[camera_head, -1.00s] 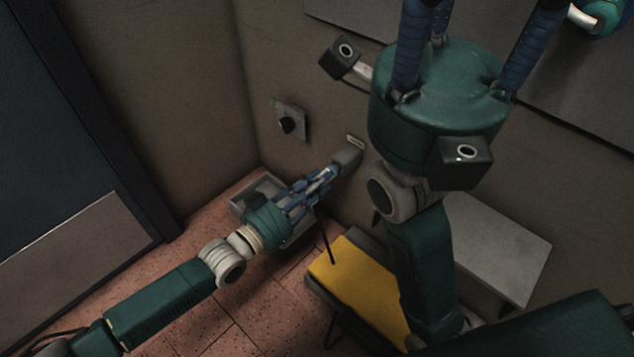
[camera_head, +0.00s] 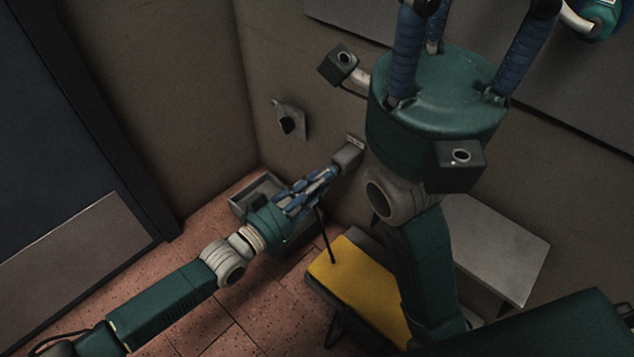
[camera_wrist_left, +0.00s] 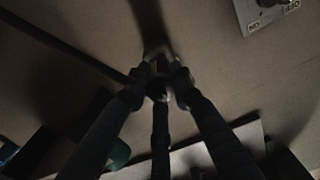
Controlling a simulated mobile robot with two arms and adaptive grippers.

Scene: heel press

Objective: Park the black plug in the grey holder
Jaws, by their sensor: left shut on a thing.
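My left gripper (camera_head: 328,176) has its blue fingers closed together on the black plug, which the fingers mostly hide. A black cable (camera_head: 325,238) hangs from the fingers towards the yellow-topped box. The fingertips are right at the grey holder (camera_head: 347,157), a small block on the wall under a pale label. I cannot tell whether the plug is inside it. In the left wrist view the fingertips (camera_wrist_left: 160,85) meet in the middle, and a dark cable runs in from the left. My right gripper (camera_head: 465,35) is large in the foreground, its blue fingers spread, tips partly cut off.
A wall plate with a black knob (camera_head: 288,124) is left of the holder; it also shows in the left wrist view (camera_wrist_left: 265,12). A grey tray (camera_head: 245,200) lies below the left gripper. A yellow-topped box (camera_head: 350,280) and a grey panel (camera_head: 500,240) stand right.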

